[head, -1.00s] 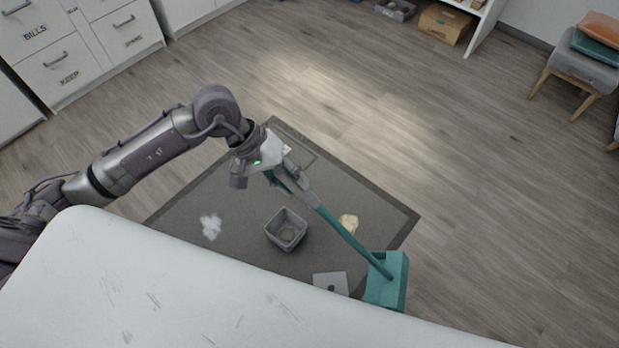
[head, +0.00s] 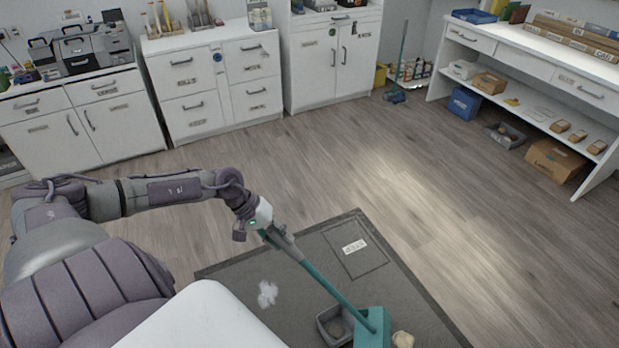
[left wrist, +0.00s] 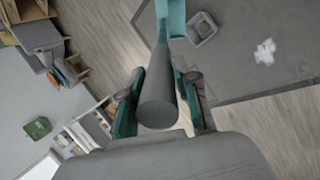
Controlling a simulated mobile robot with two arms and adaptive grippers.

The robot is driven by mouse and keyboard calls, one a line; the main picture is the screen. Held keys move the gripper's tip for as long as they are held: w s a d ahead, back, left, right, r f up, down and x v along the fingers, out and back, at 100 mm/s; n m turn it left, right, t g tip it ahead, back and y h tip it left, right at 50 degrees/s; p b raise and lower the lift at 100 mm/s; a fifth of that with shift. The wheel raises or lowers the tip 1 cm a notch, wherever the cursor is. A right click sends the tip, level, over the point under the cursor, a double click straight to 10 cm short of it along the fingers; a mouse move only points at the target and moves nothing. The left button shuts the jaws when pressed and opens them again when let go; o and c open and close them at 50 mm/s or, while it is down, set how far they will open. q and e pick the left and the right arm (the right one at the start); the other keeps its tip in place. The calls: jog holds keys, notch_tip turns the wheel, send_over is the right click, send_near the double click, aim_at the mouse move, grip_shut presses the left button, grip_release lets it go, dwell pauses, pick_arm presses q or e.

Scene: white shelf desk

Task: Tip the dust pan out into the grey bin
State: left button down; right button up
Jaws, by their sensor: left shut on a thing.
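My left gripper (head: 268,232) is shut on the grey end of the dust pan's long handle. The teal dust pan (head: 372,328) hangs at the lower end of that handle, in front of the right part of the grey bin in the head view. The left wrist view shows the handle (left wrist: 158,95) between the two fingers, with part of the teal pan at the top edge. The grey bin (head: 322,322) is a small open square box on the dark mat; it also shows in the left wrist view (left wrist: 203,42). The pan's contents are not visible. My right gripper is out of view.
The dark mat (head: 300,262) carries white fluff (head: 267,293) and a beige crumpled lump (head: 403,340) right of the pan. A white surface (head: 205,320) fills the near bottom. Cabinets (head: 205,85) and a shelf desk (head: 530,60) stand at the back; open wooden floor lies between.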

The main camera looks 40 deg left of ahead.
pick_arm(q)
jog(key=a+r+n, duration=0.1)
jog(key=a, duration=0.7)
jog(key=shift+w+t+p, duration=0.15)
jog(key=shift+t+p, duration=0.15)
jog(key=shift+d, duration=0.15)
jog(key=w+d+r+g+y, duration=0.1)
jog(key=w+d+r, duration=0.2)
jog(key=w+d, duration=0.4)
jog(key=w+d+r+g+y, duration=0.1)
jog(key=w+d+r+y, duration=0.1)
jog(key=w+d, duration=0.5)
jog(key=w+d+r+g+y, duration=0.1)
jog(key=w+d+r, duration=0.4)
jog(key=d, duration=1)
jog(key=shift+w+g+y+b, duration=0.4)
jog(key=shift+w+y, duration=0.3)
jog(key=shift+w, duration=0.9)
